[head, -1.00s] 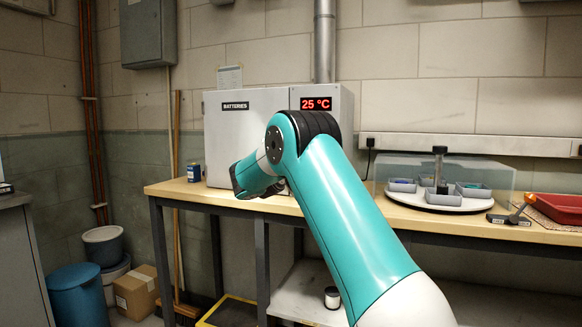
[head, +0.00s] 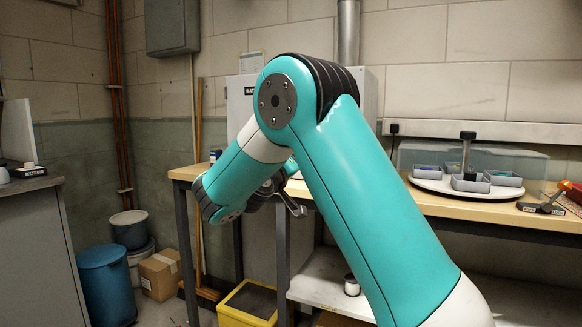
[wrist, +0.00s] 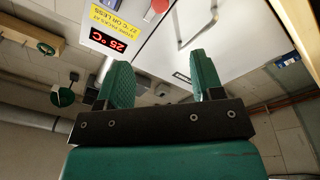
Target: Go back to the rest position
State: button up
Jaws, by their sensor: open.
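My teal arm fills the middle of the head view, bent at the elbow. My gripper (head: 298,208) shows only in part past my forearm, near the front edge of the bench. In the wrist view my gripper (wrist: 163,80) has two teal fingers set wide apart with nothing between them. It is open and empty. Beyond the fingers, the wrist view shows the white cabinet (wrist: 150,50) at a tilt, with a red 25 °C display and a yellow label.
A blue bin (head: 106,285), a cardboard box (head: 158,275) and a yellow crate (head: 248,303) stand on the floor. A grey cabinet (head: 40,250) is at left.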

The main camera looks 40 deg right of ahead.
dwell(0.6)
jog(key=s+a+f+n+y, duration=0.2)
jog(key=s+a+f+y, duration=0.1)
jog(key=a+f+y, duration=0.4)
jog(key=s+a+f+n+y, duration=0.25)
jog(key=a+f+y, duration=0.35)
jog(key=a, duration=0.4)
jog(key=s+a+n+g+y, duration=0.3)
jog(key=s+a+g+y, duration=0.15)
jog(key=s+a, duration=0.6)
jog(key=s+a+n+g+y, duration=0.4)
jog(key=s+a, duration=0.3)
jog(key=s, duration=0.6)
notch_tip(320, 180, up, 23)
jog(key=t+p, duration=0.1)
jog(key=p, duration=2.2)
jog(key=shift+s+a+f+y, duration=0.15)
jog(key=shift+a+y, duration=0.05)
jog(key=shift+y, duration=0.15)
jog(key=shift+c, duration=0.4)
